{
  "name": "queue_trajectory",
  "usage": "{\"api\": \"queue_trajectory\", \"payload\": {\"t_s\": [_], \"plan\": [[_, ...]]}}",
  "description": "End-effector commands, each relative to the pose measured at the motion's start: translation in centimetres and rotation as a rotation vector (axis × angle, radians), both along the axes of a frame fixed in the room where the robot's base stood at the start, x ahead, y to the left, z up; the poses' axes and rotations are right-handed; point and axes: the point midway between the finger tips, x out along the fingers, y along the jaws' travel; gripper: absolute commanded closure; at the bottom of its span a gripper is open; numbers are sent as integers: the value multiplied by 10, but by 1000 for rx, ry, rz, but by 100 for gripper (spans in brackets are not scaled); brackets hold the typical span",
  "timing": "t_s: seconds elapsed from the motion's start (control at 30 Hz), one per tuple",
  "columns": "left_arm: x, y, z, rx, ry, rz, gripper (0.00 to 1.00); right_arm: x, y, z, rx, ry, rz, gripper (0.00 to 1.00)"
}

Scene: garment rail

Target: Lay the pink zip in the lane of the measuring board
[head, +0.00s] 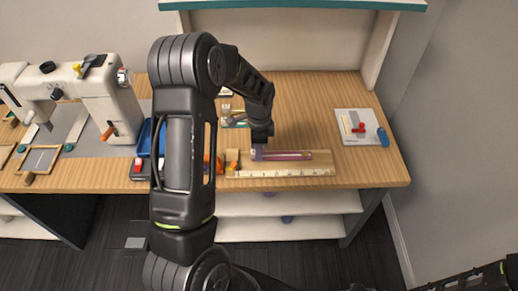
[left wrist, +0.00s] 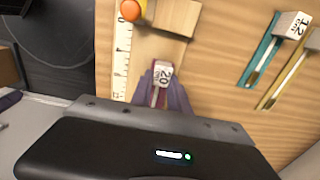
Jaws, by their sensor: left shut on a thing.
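The pink zip (head: 288,155) lies along the back part of the wooden measuring board (head: 322,160), behind and parallel to its white scale (head: 280,172). I cannot tell whether it touches the board. My left gripper (head: 258,153) is shut on the zip's left end. In the left wrist view the gripper's purplish fingers (left wrist: 163,90) flank the zip's end tag (left wrist: 162,74), marked 20 cm. The tag is near the board's wooden end block (left wrist: 178,16), with a gap between them. The rest of the zip is hidden there by my gripper body. My right gripper is not seen.
An orange knob (left wrist: 132,9) is at the scale's end. A teal zip (left wrist: 262,50) and a yellow zip (left wrist: 285,75) lie behind the board. A sewing machine (head: 105,95) stands left; a white card (head: 362,127) lies right. Table is clear between board and card.

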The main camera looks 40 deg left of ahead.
Motion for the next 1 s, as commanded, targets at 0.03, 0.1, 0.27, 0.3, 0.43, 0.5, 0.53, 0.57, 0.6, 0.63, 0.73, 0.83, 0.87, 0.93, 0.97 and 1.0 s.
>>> {"api": "queue_trajectory", "payload": {"t_s": [0.03,0.1,0.27,0.3,0.43,0.5,0.53,0.57,0.6,0.63,0.73,0.83,0.87,0.93,0.97,1.0], "plan": [[0,0,0,0,0,0,100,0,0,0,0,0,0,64],[0,0,0,0,0,0,100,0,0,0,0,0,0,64],[0,0,-4,0,0,0,78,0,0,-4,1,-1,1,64],[0,0,-3,0,0,0,75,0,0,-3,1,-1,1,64],[0,0,-3,0,0,0,64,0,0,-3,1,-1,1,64],[0,0,-3,0,0,0,59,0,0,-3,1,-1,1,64],[0,0,-3,0,0,0,57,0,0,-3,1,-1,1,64],[0,0,-3,0,0,0,57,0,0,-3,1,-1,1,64],[0,0,-3,0,0,0,57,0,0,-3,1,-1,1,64],[0,0,-3,0,0,0,57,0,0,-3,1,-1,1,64],[0,0,-2,0,0,0,57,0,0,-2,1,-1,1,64],[0,0,0,0,0,0,57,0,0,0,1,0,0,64],[0,0,2,0,0,0,57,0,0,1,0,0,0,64],[1,0,5,0,-2,0,57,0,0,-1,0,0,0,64],[1,0,8,1,-3,0,57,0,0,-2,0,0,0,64],[1,0,13,1,-4,0,57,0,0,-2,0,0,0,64]]}}
